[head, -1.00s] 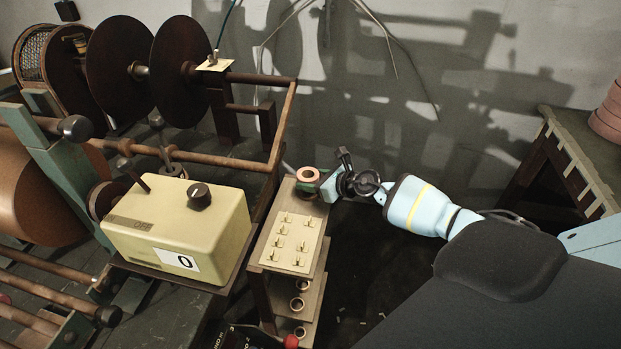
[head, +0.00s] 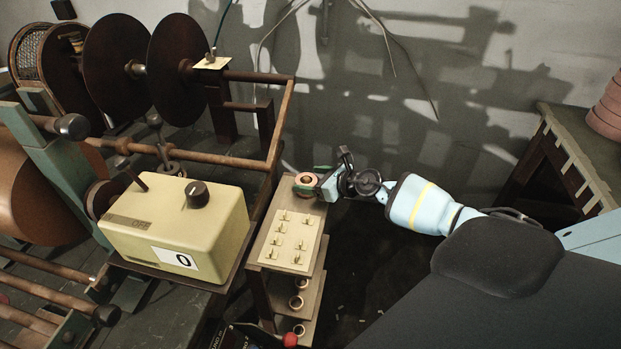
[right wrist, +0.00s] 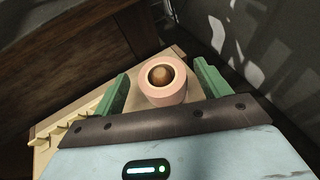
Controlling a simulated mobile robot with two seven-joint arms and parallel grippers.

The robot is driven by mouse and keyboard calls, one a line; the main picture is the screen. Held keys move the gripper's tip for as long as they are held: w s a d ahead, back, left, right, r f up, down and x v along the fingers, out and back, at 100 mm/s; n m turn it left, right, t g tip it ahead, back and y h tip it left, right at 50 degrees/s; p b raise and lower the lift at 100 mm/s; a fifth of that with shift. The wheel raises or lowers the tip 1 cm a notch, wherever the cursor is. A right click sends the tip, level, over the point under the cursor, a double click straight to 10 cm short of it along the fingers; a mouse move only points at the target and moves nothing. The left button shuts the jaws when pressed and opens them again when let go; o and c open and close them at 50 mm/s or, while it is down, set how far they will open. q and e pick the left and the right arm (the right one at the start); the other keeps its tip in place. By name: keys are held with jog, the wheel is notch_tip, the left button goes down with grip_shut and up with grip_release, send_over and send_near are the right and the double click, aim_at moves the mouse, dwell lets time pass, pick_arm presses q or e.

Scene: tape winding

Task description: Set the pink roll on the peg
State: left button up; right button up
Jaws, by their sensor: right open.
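The pink roll (head: 306,181) lies flat on the far end of the narrow wooden stand (head: 264,249). In the right wrist view the roll (right wrist: 154,92) has a rounded brown peg top (right wrist: 160,75) showing in its hole, so the roll sits around it. My right gripper (head: 308,182) is open, with its green fingers at the stand top. In the right wrist view the fingers (right wrist: 162,72) stand on either side of the roll, with visible gaps. My left gripper is not in view.
A panel of switches (head: 292,241) is fixed on the stand beside the roll. A cream box reading 0 (head: 180,225) and a winding machine with dark discs (head: 178,70) stand to the left. A green-topped table (head: 585,140) with stacked pinkish rolls (head: 608,112) is at the right.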

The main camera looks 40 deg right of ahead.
jog(key=p+v, duration=0.1)
jog(key=v, duration=0.4)
jog(key=shift+r, duration=0.15)
jog(key=shift+v, duration=0.95)
